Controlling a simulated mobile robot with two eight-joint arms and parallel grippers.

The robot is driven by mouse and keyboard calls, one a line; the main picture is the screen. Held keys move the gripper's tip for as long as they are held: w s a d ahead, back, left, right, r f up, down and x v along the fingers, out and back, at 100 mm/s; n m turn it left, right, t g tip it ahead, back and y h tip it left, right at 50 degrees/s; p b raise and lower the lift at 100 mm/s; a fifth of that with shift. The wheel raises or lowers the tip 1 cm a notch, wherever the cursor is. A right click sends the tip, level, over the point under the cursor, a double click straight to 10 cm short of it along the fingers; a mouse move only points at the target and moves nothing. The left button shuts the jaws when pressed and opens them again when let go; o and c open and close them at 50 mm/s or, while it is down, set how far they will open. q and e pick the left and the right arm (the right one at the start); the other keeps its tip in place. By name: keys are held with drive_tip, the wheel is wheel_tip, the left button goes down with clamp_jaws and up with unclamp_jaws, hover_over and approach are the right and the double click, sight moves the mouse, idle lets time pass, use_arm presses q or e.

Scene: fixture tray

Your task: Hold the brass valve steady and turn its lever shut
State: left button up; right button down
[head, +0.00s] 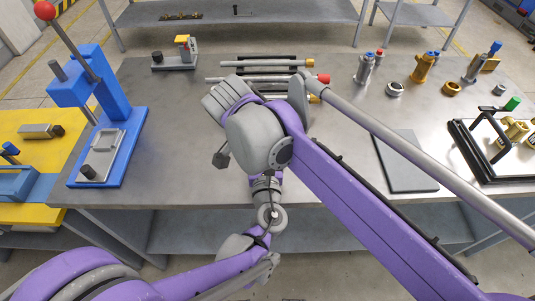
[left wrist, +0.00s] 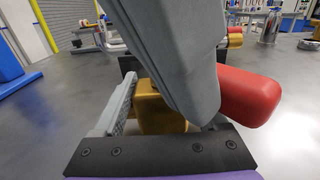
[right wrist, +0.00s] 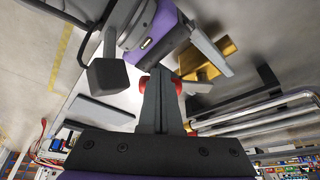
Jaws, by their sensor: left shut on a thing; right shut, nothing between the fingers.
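The brass valve (left wrist: 158,108) is between the fingers of my left gripper (left wrist: 162,122), which is shut on it. Its brass body also shows in the right wrist view (right wrist: 212,60). The red lever grip (left wrist: 252,95) sticks out to the right of the brass in the left wrist view. My right gripper (right wrist: 158,75) is shut and empty, its fingers in front of red parts of the lever. In the left wrist view its grey finger slants down between brass and red grip; I cannot tell whether it touches. In the head view my right arm hides both grippers and most of the valve.
A pipe rack (head: 265,64) stands just behind the valve. A blue press (head: 112,135) is at the left. Several brass and steel fittings (head: 423,68) stand at the back right, with a tray (head: 468,150) at the right edge. A dark flat plate (head: 408,172) lies right of centre.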

drive_tip(key=shift+w+d+n, duration=0.15)
drive_tip(key=shift+d+n, duration=0.35)
drive_tip(key=shift+n, duration=0.3)
drive_tip(key=d+n, duration=0.1)
drive_tip(key=w+d+n+t+y, duration=0.1)
drive_tip(key=n, duration=0.1)
drive_tip(key=shift+d, duration=0.1)
drive_tip(key=w+d+n+y, duration=0.1)
drive_tip(key=n, duration=0.1)
drive_tip(key=w+d+n, duration=0.1)
drive_tip(key=n, duration=0.1)
drive_tip(key=shift+w+t+y, duration=0.2)
drive_tip(key=shift+t+y, duration=0.1)
drive_tip(key=shift+y, duration=0.1)
drive_tip(key=shift+s+a, duration=0.2)
drive_tip(key=shift+a, duration=0.6)
